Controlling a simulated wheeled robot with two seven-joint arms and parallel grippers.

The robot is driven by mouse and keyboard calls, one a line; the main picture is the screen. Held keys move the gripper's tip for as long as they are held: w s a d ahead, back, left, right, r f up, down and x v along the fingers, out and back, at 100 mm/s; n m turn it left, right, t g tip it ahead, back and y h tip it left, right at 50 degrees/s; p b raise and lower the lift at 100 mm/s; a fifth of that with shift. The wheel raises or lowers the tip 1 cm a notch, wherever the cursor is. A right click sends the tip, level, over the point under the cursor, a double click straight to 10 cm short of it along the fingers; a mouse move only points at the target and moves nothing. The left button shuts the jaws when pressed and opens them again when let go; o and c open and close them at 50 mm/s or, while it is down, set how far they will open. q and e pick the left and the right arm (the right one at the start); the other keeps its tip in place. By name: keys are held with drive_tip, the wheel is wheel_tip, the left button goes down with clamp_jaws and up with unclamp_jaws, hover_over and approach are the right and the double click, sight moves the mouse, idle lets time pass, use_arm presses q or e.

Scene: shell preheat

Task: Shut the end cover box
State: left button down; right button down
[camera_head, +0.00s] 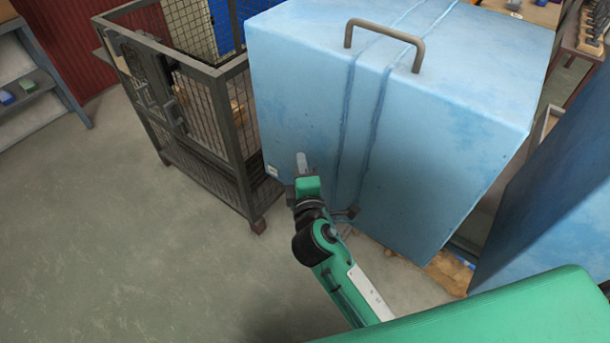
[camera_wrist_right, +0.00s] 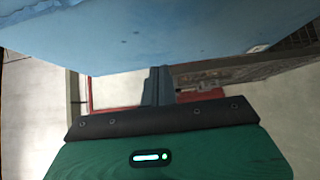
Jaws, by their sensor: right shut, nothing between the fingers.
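A large light-blue box (camera_head: 430,150), which I take to be the end cover box, fills the upper middle of the head view. It has a grey-brown handle (camera_head: 385,40) on top and two vertical ridges down its front. Its blue surface (camera_wrist_right: 150,30) also fills the top of the right wrist view. My right gripper (camera_head: 302,163) is in front of the box's lower left front. Its fingers (camera_wrist_right: 157,86) are shut and empty, pointing toward the box's lower edge. I cannot tell if they touch it. My left gripper is out of view.
A dark wire-mesh cage (camera_head: 205,120) stands close at the box's left. A darker blue panel (camera_head: 555,200) stands at the right, with a narrow gap to the box. A shelf (camera_head: 40,85) is at far left. Grey floor (camera_head: 130,250) is clear at lower left.

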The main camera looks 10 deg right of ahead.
sight(309, 134)
drive_tip(key=w, duration=0.1)
drive_tip(key=w+d, duration=0.1)
drive_tip(key=w, duration=0.1)
drive_tip(key=w+d+p, duration=0.1)
drive_tip(key=shift+w+d, duration=0.2)
drive_tip(key=shift+w, duration=0.2)
drive_tip(key=shift+w+d, duration=0.2)
drive_tip(key=shift+d, duration=0.1)
drive_tip(key=shift+w+d, duration=0.15)
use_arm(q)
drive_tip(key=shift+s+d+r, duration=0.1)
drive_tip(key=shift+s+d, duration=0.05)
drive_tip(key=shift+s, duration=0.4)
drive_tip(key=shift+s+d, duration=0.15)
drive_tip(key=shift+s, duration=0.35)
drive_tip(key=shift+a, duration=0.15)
